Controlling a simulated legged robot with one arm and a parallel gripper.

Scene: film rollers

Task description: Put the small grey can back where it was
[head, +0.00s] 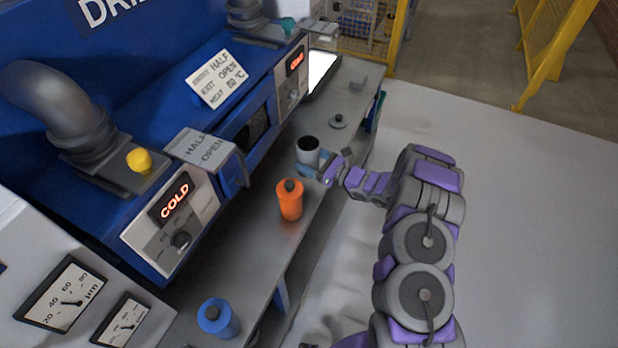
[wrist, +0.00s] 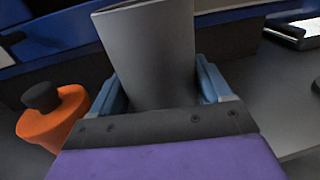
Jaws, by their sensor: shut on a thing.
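The small grey can (head: 308,152) is open-topped with a dark inside and is in my gripper (head: 318,172) over the grey bench. In the wrist view the can (wrist: 150,55) fills the middle, between the two blue fingers of my gripper (wrist: 165,90). The fingers are shut on its sides. The can looks about upright in the head view. I cannot tell whether its base touches the bench.
An orange bottle (head: 290,200) with a dark cap stands close to the can, also in the wrist view (wrist: 55,120). A blue bottle (head: 217,318) stands nearer. A grey disc with a knob (head: 338,121) lies farther along the bench (head: 262,235). The blue machine (head: 160,240) borders the bench's left side.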

